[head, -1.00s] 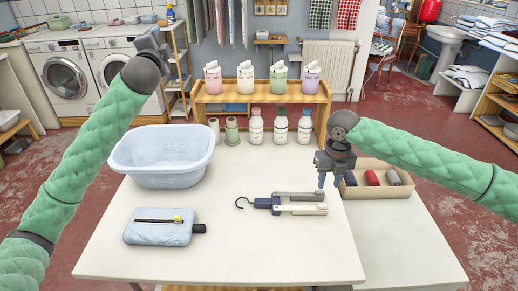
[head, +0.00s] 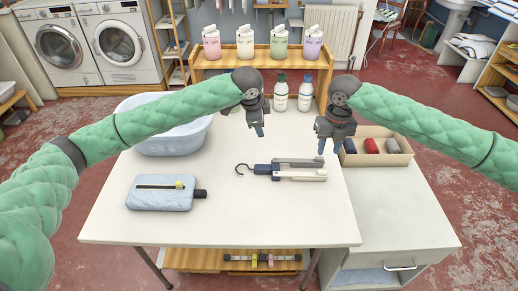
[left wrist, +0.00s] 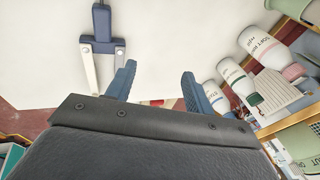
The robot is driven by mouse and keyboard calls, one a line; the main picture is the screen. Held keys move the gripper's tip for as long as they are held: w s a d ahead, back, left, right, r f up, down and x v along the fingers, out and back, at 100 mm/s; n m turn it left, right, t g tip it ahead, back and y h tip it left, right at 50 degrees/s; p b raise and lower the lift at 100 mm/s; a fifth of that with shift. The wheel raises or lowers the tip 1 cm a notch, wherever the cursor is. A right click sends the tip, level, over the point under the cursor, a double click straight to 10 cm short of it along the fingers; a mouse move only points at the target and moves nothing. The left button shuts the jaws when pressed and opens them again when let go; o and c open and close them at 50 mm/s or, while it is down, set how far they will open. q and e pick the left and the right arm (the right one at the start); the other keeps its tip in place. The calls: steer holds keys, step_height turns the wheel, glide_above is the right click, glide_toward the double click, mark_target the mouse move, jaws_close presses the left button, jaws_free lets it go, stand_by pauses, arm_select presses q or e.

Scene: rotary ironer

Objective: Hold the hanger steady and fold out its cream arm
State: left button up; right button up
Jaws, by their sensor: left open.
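The hanger lies folded on the white table (head: 225,220). Its dark hook points left from the navy body (head: 262,169). Its grey arm (head: 300,162) and cream arm (head: 300,174) lie side by side, pointing right; the cream one is nearer me. In the left wrist view the navy body (left wrist: 102,22) is at the top. My left gripper (head: 259,133) is over the table, beyond the navy body; its fingers stand apart and empty in the left wrist view (left wrist: 157,82). My right gripper (head: 321,150) points down just above the arms' right ends; its finger gap is hidden.
A blue basin (head: 175,138) is at the back left, partly behind my left arm. A light blue board (head: 160,197) lies front left. White bottles (head: 304,92) stand by the wooden shelf (head: 230,66). A bin of rolled cloths (head: 404,158) is at right. The table's front is clear.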

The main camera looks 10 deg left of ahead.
mark_target(259, 167)
arm_select(q)
steer(key=s+f+g, duration=0.1)
steer(key=s+f, duration=0.1)
steer(key=s+f+g+y, duration=0.1)
steer(key=s+f, duration=0.1)
steer(key=s+f+g, duration=0.2)
steer(key=shift+d, duration=0.4)
steer(key=shift+f, duration=3.9)
